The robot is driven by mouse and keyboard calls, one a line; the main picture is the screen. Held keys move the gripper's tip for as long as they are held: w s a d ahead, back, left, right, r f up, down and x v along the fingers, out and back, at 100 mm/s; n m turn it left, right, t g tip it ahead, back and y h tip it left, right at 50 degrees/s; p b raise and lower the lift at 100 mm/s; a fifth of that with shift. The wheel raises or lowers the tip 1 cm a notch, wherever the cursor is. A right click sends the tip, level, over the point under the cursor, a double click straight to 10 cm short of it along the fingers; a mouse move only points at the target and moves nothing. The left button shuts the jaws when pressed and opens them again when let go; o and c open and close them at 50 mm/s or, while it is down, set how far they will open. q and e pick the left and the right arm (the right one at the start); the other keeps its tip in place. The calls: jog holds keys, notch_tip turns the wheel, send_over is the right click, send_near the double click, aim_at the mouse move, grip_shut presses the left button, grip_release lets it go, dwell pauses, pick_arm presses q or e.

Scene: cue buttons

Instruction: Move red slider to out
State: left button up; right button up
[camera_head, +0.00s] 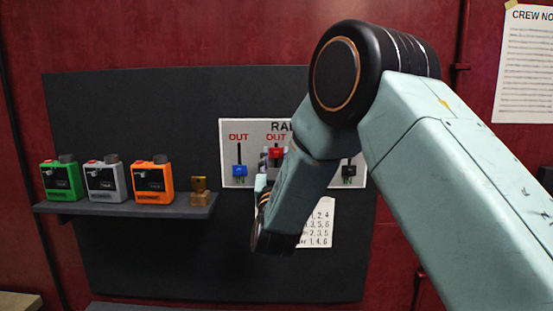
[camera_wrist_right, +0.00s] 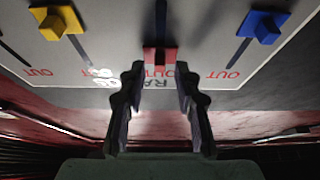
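The red slider (camera_head: 276,152) stands at the upper, OUT end of its slot on the white panel (camera_head: 228,130), just under a red OUT label. In the right wrist view, which is upside down, the red slider (camera_wrist_right: 160,56) partly covers its OUT label. My right gripper (camera_wrist_right: 159,70) is open, with its two dark fingertips on either side of the red slider; whether they touch it is not clear. In the head view my right forearm hides most of the gripper and part of the panel. My left gripper is out of view.
The blue slider (camera_head: 239,170) is low in its slot, and a black slider (camera_head: 348,171) is at the panel's right. A yellow slider (camera_wrist_right: 60,22) shows in the wrist view. Green (camera_head: 60,181), grey (camera_head: 105,181) and orange (camera_head: 153,181) devices stand on a shelf (camera_head: 130,209).

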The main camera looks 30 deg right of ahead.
jog(key=shift+w+d+f, duration=0.1)
jog(key=shift+w+f, duration=0.05)
jog(key=shift+w, duration=0.05)
jog(key=shift+s+f, duration=0.15)
jog(key=v, duration=1.1)
jog(key=shift+s+a, duration=0.2)
jog(key=shift+s, duration=0.15)
jog(key=shift+w, duration=0.1)
